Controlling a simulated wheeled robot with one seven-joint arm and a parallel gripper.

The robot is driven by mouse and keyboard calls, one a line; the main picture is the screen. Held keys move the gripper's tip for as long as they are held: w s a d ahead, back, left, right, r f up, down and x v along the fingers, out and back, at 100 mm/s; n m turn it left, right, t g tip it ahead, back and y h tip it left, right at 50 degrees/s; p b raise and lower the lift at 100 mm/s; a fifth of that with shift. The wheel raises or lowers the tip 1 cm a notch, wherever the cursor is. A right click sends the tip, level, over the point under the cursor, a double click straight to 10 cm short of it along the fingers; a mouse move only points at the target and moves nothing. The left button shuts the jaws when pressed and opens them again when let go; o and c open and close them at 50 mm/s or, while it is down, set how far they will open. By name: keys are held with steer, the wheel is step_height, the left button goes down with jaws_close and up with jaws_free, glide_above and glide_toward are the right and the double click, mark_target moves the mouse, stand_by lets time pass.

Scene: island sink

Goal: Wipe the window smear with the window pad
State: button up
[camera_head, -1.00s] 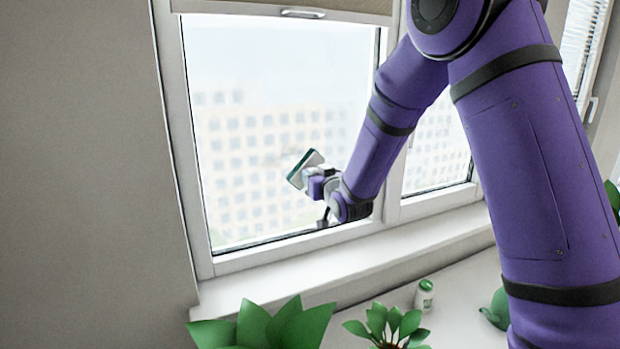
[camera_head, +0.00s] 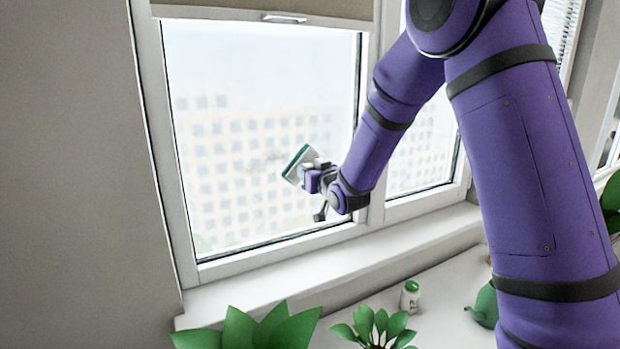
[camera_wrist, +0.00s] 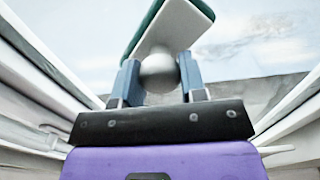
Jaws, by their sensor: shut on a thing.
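The window pad (camera_head: 300,164) is a white block with a green face and a round grey knob. My gripper (camera_head: 314,178) is shut on that knob. In the wrist view the two blue fingers of my gripper (camera_wrist: 160,74) clasp the knob from both sides, and the pad (camera_wrist: 172,30) sits tilted beyond them. The window smear (camera_head: 262,160) is a faint brownish patch on the left pane, just left of the pad. It also shows in the wrist view as brownish streaks (camera_wrist: 240,36) right of the pad. I cannot tell whether the pad touches the glass.
A white sill (camera_head: 330,268) runs below the window. Leafy plants (camera_head: 255,328) (camera_head: 375,325), a small white bottle with a green cap (camera_head: 409,297) and a green object (camera_head: 484,305) stand below it. A blind (camera_head: 290,7) covers the pane's top. The frame's upright (camera_head: 152,120) bounds the pane at left.

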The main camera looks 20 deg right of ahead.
steer(key=shift+s+a+r, duration=0.65)
steer(key=shift+s+a, duration=0.2)
steer(key=shift+a, duration=3.4)
steer(key=shift+s+a+r, duration=0.6)
steer(key=shift+s+a, duration=0.25)
steer(key=shift+a, duration=3.4)
steer(key=shift+w+d, duration=0.55)
steer(key=shift+d, duration=2.3)
steer(key=shift+w+d, duration=0.6)
steer(key=shift+d, duration=2.25)
steer(key=shift+w+d, duration=0.55)
steer(key=shift+d, duration=2.3)
steer(key=s+d, duration=0.1)
steer(key=s, duration=0.5)
